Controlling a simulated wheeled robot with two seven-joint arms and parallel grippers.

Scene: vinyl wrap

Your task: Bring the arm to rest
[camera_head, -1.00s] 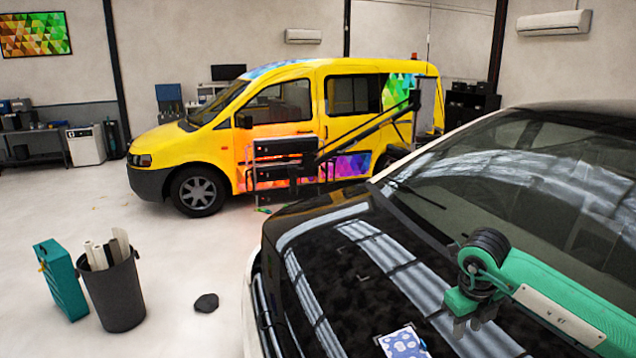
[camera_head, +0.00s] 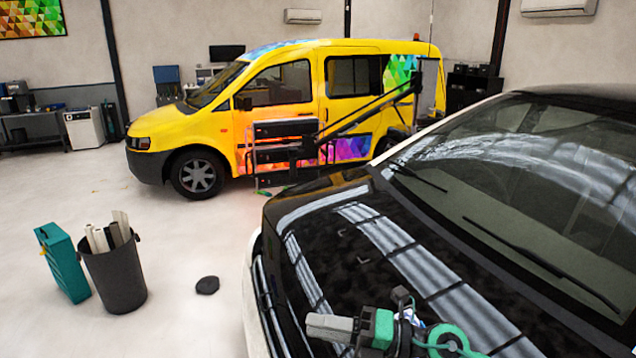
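My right gripper (camera_head: 332,327) is low in the head view, over the black hood of the near car (camera_head: 345,255). It points left and its grey end shows beside a green part of my arm. Whether its fingers are open or shut cannot be made out. A small white and blue patterned patch (camera_head: 411,316) on the hood is mostly hidden behind my arm. My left gripper is not in view.
A yellow van (camera_head: 215,128) with colourful wrap stands behind. A dark bin (camera_head: 115,277) with rolls (camera_head: 104,240), a teal box (camera_head: 64,262) and a dark flat object (camera_head: 207,285) are on the left floor. Open floor surrounds them.

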